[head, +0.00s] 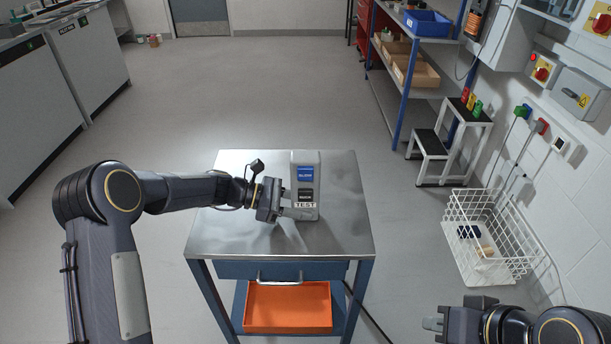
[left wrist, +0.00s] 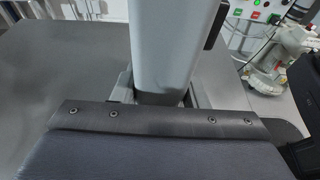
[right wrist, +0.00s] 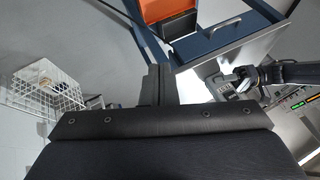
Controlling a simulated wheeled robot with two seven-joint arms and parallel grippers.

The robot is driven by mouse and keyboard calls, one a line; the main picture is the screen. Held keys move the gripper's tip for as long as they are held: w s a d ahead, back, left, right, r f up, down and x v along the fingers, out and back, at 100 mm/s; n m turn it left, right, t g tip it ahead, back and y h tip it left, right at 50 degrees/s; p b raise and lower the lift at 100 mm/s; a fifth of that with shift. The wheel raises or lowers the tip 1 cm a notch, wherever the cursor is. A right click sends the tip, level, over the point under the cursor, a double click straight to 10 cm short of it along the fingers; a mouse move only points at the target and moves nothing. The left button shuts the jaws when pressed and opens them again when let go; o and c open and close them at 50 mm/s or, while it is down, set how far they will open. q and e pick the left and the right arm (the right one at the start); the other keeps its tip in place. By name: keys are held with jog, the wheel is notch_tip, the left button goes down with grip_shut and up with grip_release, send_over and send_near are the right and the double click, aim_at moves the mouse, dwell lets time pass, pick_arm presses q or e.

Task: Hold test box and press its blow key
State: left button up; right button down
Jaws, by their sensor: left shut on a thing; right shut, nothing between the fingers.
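The test box (head: 306,160) is a grey upright box on the steel cart top. Its face has a blue key (head: 305,175) with small white lettering, a dark key (head: 305,194) below it, and a TEST label. My left gripper (head: 292,211) is shut on the box low on its left side. In the left wrist view the grey box (left wrist: 165,50) stands between the fingers. My right gripper (head: 434,324) is shut and empty, low at the right, away from the cart. Its closed fingers (right wrist: 157,85) show in the right wrist view.
The steel cart (head: 235,240) has a drawer handle and an orange bin (head: 287,306) below. A white wire basket (head: 490,245) and a step stool (head: 450,145) stand along the right wall. A shelf rack (head: 405,75) is behind. Floor left of the cart is clear.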

aim_at(305, 174)
dwell(0.7)
jog(key=w+a+r+n+t, duration=0.1)
jog(key=w+a+n+t, duration=0.15)
jog(key=w+n, duration=0.35)
jog(key=w+a+n+t, duration=0.2)
jog(key=w+a+n, duration=0.15)
jog(key=w, duration=0.55)
jog(key=w+a+r+n+t+y, duration=0.1)
jog(key=a+r+n+y, duration=0.3)
jog(key=a+n+y, duration=0.4)
jog(key=a+n+t, duration=0.1)
jog(key=a+n, duration=0.2)
jog(key=a, duration=0.2)
jog(key=shift+a+y, duration=0.25)
jog(key=shift+y, duration=0.05)
jog(key=shift+w, duration=0.25)
jog(key=w, duration=0.8)
jog(key=shift+w, duration=0.3)
